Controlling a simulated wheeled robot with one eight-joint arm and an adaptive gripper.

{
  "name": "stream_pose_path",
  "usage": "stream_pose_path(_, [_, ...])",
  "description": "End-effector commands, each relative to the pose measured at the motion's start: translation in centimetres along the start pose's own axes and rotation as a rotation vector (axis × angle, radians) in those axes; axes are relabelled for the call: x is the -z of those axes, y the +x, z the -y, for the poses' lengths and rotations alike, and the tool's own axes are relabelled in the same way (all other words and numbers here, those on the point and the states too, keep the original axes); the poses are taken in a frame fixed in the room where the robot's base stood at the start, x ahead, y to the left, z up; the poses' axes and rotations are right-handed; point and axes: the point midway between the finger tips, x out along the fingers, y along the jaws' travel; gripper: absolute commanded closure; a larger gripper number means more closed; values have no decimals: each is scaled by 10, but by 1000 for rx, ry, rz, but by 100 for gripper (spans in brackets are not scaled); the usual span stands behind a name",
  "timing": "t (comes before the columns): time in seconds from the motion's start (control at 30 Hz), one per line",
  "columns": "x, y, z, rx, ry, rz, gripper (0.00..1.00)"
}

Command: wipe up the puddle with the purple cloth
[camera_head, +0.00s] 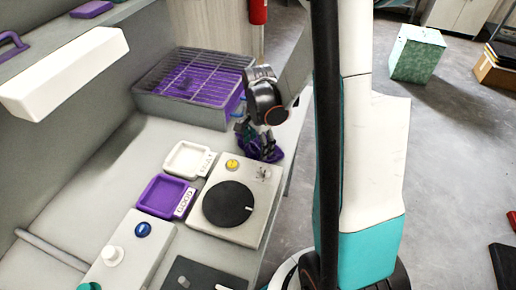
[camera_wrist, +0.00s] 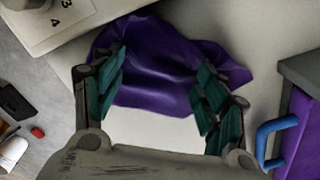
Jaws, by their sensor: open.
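The purple cloth (camera_head: 274,155) lies crumpled on the pale bench near its right edge, between the rack tank and the dial box. In the wrist view the cloth (camera_wrist: 165,50) is spread in folds ahead of my fingers. My gripper (camera_head: 257,140) points down at the cloth in the head view. In the wrist view my gripper (camera_wrist: 162,68) is open, with a teal-padded finger on each side of the cloth's near part. I cannot tell whether the fingers touch it. I can make out no puddle in either view.
A tank with a wire rack (camera_head: 180,107) stands behind the cloth; a blue handle (camera_wrist: 268,140) is close to my right finger. The dial box (camera_head: 217,225), a white tray (camera_head: 170,163) and a purple tray (camera_head: 147,203) stand nearer. A white block (camera_head: 65,75) overhangs the left.

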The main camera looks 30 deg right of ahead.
Motion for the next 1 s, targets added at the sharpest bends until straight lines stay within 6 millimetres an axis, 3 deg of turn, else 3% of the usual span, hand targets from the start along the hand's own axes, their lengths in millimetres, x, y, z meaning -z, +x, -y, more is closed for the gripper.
stream_pose_path(0.07, [0, 4, 0, 0, 0, 0, 33])
stream_pose_path(0.3, [0, 3, 0, 0, 0, 0, 58])
stream_pose_path(0.4, [0, 3, 0, 1, 0, 0, 64])
stream_pose_path(0.93, [0, 1, 0, 3, 0, 0, 73])
stream_pose_path(1.0, [0, -9, 0, 2, 0, 0, 82])
